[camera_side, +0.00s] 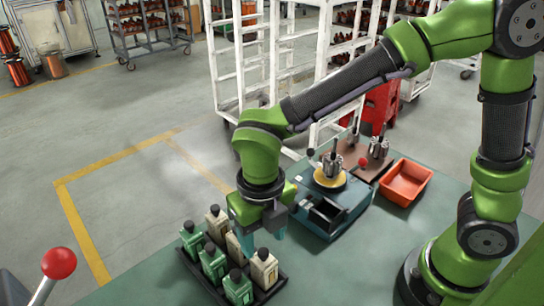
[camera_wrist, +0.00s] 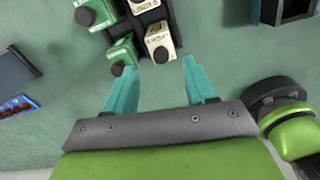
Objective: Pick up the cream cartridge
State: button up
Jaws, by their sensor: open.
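Several cartridges stand in a dark tray (camera_side: 205,284), cream ones in the right row and green ones in the left. The cream cartridges are a far one (camera_side: 216,223), a middle one (camera_side: 234,246) partly hidden by my gripper, and a near one (camera_side: 264,269). My gripper (camera_side: 261,242) is open, pointing down over the tray's right side. In the wrist view, a cream cartridge (camera_wrist: 159,41) with a dark cap lies just beyond and between the open fingertips (camera_wrist: 158,64), with nothing between the fingers. Another cream cartridge (camera_wrist: 143,6) is cut off by the top edge.
Green cartridges (camera_side: 212,262) stand close beside the cream ones. A blue-grey fixture (camera_side: 330,222) with a yellow disc is right of the tray, and an orange bin (camera_side: 405,182) lies further right. The green bench is clear in front of the fixture.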

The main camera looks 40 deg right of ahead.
aim_at(267, 251)
notch_tip(267, 251, down, 7)
jog(key=shift+w+d+f, duration=0.1)
jog(key=shift+w+f, duration=0.05)
dwell(0.4)
jog(key=shift+c, duration=0.4)
jog(key=c, duration=0.9)
jog(key=shift+r, duration=0.55)
jog(key=r, duration=0.2)
jog(key=shift+s+d+r, duration=0.25)
jog(key=shift+r, duration=0.15)
jog(key=s+d, duration=0.3)
jog(key=s, duration=0.1)
jog(key=s+d, duration=0.3)
jog(key=s+d+r, duration=0.1)
jog(key=s+d, duration=0.3)
jog(key=shift+s+r, duration=0.1)
jog(key=shift+s, duration=0.25)
